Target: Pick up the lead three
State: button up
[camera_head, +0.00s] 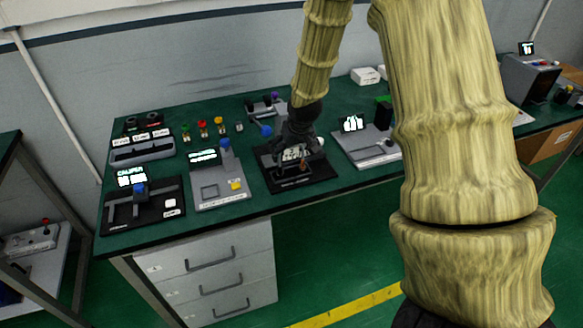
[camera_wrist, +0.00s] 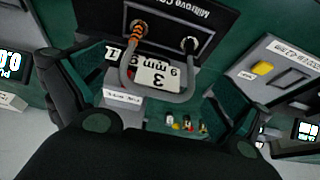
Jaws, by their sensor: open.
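A grey U-shaped lead (camera_wrist: 128,72) shows in the wrist view, its two ends at round black fittings on a black board. One end carries an orange-striped part (camera_wrist: 138,33). A white card (camera_wrist: 158,78) reading "3" and "9 mm" lies within the bend of the lead. The black board (camera_head: 292,184) stands near the table's front edge in the head view. My gripper (camera_head: 297,150) is right over it and hides part of it. In the wrist view my gripper (camera_wrist: 160,80) is open, with its fingers on either side of the lead. I cannot tell whether they touch it.
A grey device with a yellow button (camera_head: 236,184) stands left of the board. Another grey device (camera_head: 365,150) stands right of it. Several coloured posts (camera_head: 203,129) stand behind. A caliper board (camera_head: 143,205) lies at the far left. Green tabletop (camera_head: 253,146) shows between the devices.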

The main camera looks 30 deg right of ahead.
jog(key=shift+s+p+x, duration=0.1)
jog(key=shift+p+x, duration=0.3)
jog(key=shift+x, duration=0.65)
jog(key=shift+s+p+x, duration=0.15)
jog(key=shift+p+x, duration=0.2)
jog(key=shift+x, duration=0.7)
jog(key=shift+f, duration=0.1)
jog(key=shift+c, duration=0.2)
jog(key=c, duration=1)
jog(key=shift+c, duration=0.2)
